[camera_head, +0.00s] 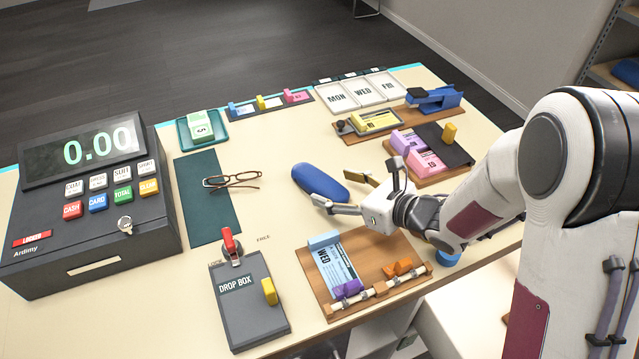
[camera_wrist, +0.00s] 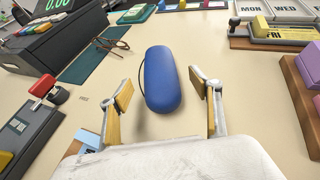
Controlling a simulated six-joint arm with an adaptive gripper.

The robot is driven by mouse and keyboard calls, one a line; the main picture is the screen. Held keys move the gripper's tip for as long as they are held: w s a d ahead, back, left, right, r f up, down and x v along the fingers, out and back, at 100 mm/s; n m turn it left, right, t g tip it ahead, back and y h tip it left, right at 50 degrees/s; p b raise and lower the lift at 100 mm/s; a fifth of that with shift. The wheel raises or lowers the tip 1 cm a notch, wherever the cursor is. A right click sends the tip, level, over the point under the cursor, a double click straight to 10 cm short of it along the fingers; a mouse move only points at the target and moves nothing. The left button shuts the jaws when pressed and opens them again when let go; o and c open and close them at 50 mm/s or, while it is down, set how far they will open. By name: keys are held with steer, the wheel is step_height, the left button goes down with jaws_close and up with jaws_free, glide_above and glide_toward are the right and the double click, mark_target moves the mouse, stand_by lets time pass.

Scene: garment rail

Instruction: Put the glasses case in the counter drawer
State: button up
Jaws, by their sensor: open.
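The blue glasses case (camera_head: 320,181) lies on the cream counter. In the wrist view the case (camera_wrist: 162,78) is centred ahead of my gripper (camera_wrist: 166,98), its near end reaching between the fingertips. My gripper (camera_head: 347,193) is open, with one finger on each side and clear gaps to the case. A pair of brown glasses (camera_head: 232,180) lies apart on the dark green mat (camera_head: 203,197). The counter drawer is not clearly seen; a grey-white unit (camera_head: 392,335) shows below the counter's front edge, partly hidden.
A cash register (camera_head: 88,225) stands at left. A drop box (camera_head: 247,303) and a wooden ticket board (camera_head: 365,268) lie near the front edge. Ticket holders and a blue stapler (camera_head: 434,98) stand at the back right.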

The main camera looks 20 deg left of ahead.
mark_target(320, 183)
steer(key=shift+w+a+f, duration=0.1)
steer(key=shift+a+f, duration=0.05)
steer(key=shift+a, duration=0.2)
steer(key=shift+x, duration=2.6)
steer(key=shift+f, duration=0.1)
steer(key=c, duration=1.3)
steer(key=shift+c, duration=0.2)
steer(key=shift+r, duration=5)
steer(key=shift+d, duration=0.15)
